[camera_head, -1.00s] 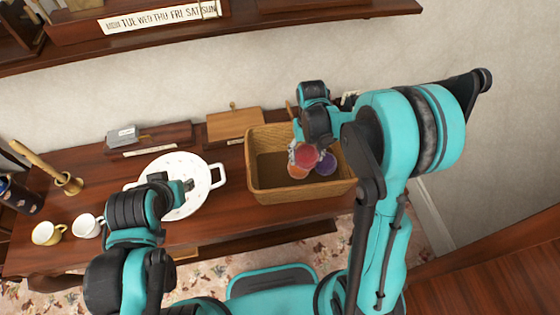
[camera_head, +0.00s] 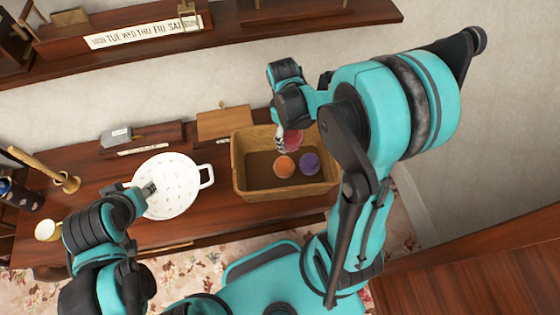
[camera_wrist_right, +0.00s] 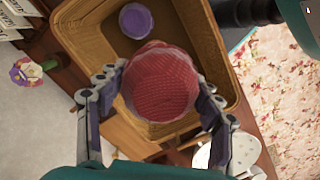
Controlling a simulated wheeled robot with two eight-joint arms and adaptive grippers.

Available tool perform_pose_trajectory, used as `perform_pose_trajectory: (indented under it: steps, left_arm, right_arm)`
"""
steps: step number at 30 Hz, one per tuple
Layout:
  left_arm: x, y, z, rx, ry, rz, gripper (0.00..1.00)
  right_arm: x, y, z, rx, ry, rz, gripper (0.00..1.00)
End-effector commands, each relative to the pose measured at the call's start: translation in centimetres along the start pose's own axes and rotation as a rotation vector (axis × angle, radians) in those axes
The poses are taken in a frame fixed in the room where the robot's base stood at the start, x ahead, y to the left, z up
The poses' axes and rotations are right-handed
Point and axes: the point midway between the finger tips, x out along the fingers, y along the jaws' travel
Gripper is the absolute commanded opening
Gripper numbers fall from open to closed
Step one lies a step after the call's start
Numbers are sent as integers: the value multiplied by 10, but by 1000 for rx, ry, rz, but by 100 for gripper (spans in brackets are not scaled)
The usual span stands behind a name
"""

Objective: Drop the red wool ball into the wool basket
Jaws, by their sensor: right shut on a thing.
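The red wool ball (camera_wrist_right: 160,84) is held between the two fingers of my right gripper (camera_wrist_right: 160,98) in the right wrist view. In the head view the red ball (camera_head: 293,141) shows below my right gripper (camera_head: 282,140), over the back part of the wool basket (camera_head: 242,183). The wicker basket's wall also shows in the right wrist view (camera_wrist_right: 222,50). An orange ball (camera_head: 284,166) and a purple ball (camera_head: 308,163) lie inside the basket. My left gripper (camera_head: 146,190) is near the white pot; its finger opening is too small to judge.
A white pot (camera_head: 172,202) with handles stands left of the basket. A wooden box (camera_head: 222,124) is behind it, and a grey object (camera_head: 116,137) sits farther left. A shelf (camera_head: 230,36) runs above.

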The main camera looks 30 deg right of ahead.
Motion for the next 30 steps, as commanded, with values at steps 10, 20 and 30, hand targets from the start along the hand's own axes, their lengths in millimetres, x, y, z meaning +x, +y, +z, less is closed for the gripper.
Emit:
perform_pose_trajectory:
  steps: [10, 20, 30]
  left_arm:
    - [18, 0, 14, 0, 0, 0, 40]
    - [38, 0, 27, 0, 0, 0, 40]
    - [37, 0, 26, 0, 0, 0, 40]
  right_arm:
    - [28, 1, -2, -7, 0, 1, 38]
    - [59, 0, -6, -7, 0, 1, 38]
    - [59, 0, -6, -6, -1, 1, 84]
